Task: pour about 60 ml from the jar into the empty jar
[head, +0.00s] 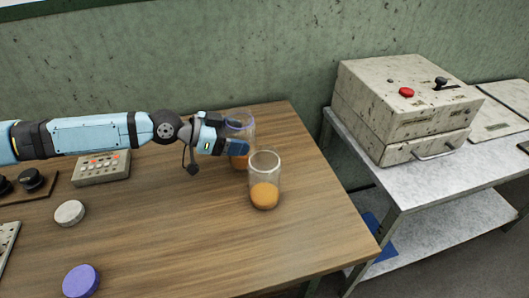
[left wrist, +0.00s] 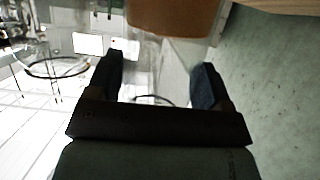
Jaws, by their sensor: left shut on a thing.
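My left gripper (head: 236,149) is shut on a clear glass jar with a bluish rim (head: 239,121). The held jar looks about upright, with orange content low in it; whether its base touches the table I cannot tell. In the left wrist view the fingers (left wrist: 158,80) stand on both sides of clear glass, and the orange-brown content (left wrist: 175,14) shows at the top edge. A second clear jar (head: 264,172) stands upright on the table, in front and to the right of the held one. It has orange content in its lower part. My right gripper is not in view.
On the wooden table (head: 190,225) lie a white round lid (head: 70,212), a purple round lid (head: 81,281) and a button box (head: 102,167). A grey side table (head: 420,190) at the right bears a worn machine (head: 400,105). The table front is clear.

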